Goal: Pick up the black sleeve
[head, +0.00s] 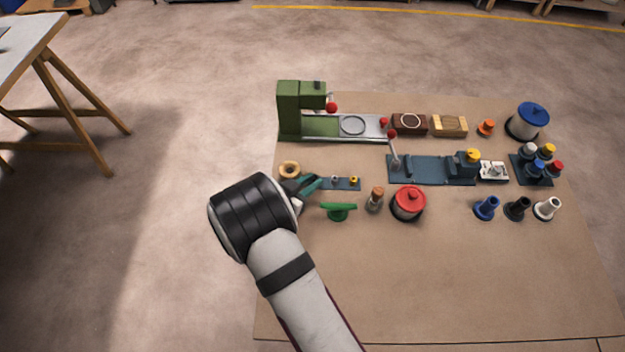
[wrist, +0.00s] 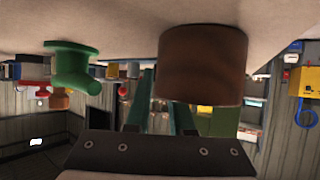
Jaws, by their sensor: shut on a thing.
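A black flared piece (head: 517,208), which looks like the black sleeve, stands at the right of the bench between a blue one (head: 486,207) and a white one (head: 547,208). My gripper (head: 317,181) is far to its left, low over the left end of a small blue-grey plate (head: 345,184). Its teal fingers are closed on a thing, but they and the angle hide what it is. In the wrist view the fingers (wrist: 160,105) show behind a large brown cylinder (wrist: 203,65). I cannot make out the black piece in that view.
A green piece (head: 338,211), a wooden-topped piece (head: 375,200) and a red pot (head: 408,204) stand to the right. A green machine (head: 290,110) stands behind. The front of the bench (head: 430,290) is clear.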

